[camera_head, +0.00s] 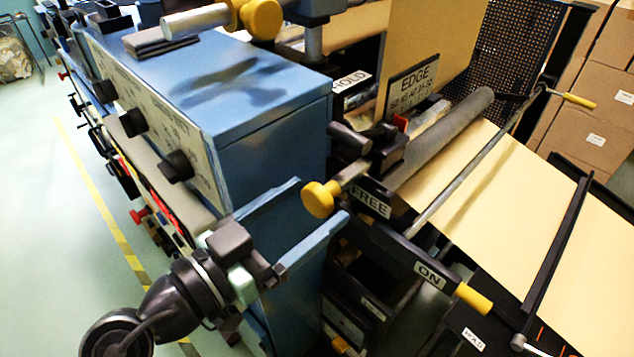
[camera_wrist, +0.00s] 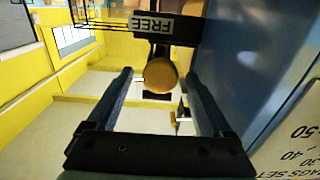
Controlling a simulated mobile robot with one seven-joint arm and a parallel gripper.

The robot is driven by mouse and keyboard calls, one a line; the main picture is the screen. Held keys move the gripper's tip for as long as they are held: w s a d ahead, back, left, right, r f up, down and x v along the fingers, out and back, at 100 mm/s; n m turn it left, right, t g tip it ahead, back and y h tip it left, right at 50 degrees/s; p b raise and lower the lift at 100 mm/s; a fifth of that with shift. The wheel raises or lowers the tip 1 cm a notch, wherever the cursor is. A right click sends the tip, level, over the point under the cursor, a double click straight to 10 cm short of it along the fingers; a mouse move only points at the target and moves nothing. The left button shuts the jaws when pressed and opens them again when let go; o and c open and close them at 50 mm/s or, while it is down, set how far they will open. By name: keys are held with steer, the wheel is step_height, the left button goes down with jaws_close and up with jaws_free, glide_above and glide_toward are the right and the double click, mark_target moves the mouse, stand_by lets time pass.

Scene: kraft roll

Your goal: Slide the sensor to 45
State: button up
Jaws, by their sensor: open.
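The EDGE scale plate (camera_head: 414,82) stands behind the dark roller, in front of the upright kraft paper. Its numbers are small and partly covered below. A small red piece (camera_head: 401,123), perhaps the sensor's pointer, shows under its left part; the exact reading cannot be told. A yellow round knob (camera_head: 319,200) sits on a short bar by the FREE label (camera_head: 370,201); both knob (camera_wrist: 160,77) and label (camera_wrist: 152,25) show in the wrist view. My gripper (camera_head: 324,197) is open and empty, its blue fingers (camera_wrist: 160,70) on either side of the knob. Contact cannot be told.
The blue cabinet (camera_head: 220,95) with black dials stands left of the rollers. A lever with a yellow grip (camera_head: 473,298) and ON label (camera_head: 429,275) juts out at lower right. Kraft paper (camera_head: 480,185) runs across the right.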

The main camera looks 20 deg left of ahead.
steer(key=shift+x, duration=1.1)
jaws_close()
